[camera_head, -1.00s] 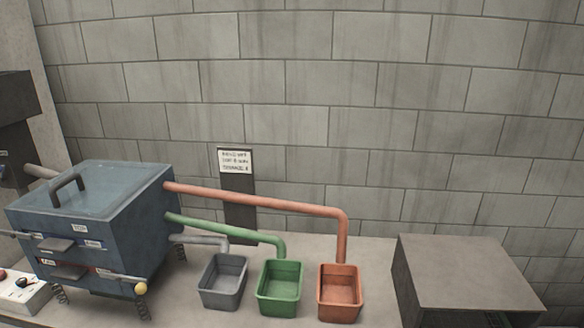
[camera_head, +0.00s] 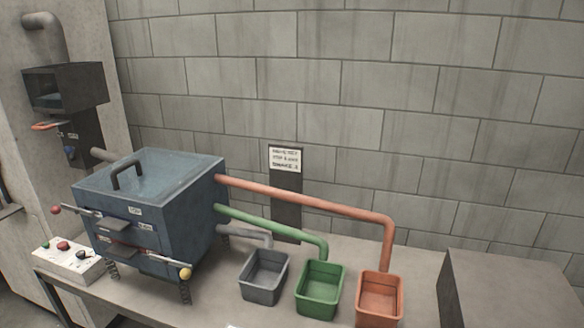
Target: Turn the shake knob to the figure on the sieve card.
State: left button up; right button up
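The sieve card (camera_head: 285,158) is a white card with a few lines of text on a dark upright post behind the bins; the text is too small to read. The blue sieve machine (camera_head: 150,200) stands on springs beside the box, with a handled lid and levers with red and yellow ball ends. Neither of my grippers shows.
Red, green and grey pipes run from the machine to a grey bin (camera_head: 263,278), a green bin (camera_head: 320,290) and a red bin (camera_head: 379,298). A grey block (camera_head: 510,290) stands at the right. A dark hopper unit (camera_head: 65,88) is at the left wall.

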aim_at(80, 254)
jog(key=u, duration=1.4)
jog(key=z, duration=0.7)
jog(key=i+j+z, duration=0.1)
jog(key=j+z, duration=0.85)
jog(key=j, duration=0.45)
jog(key=k+j+z, duration=0.1)
jog(key=j, duration=0.4)
jog(key=k+j, duration=0.1)
jog(key=j, duration=0.35)
jog(key=i+z, duration=0.05)
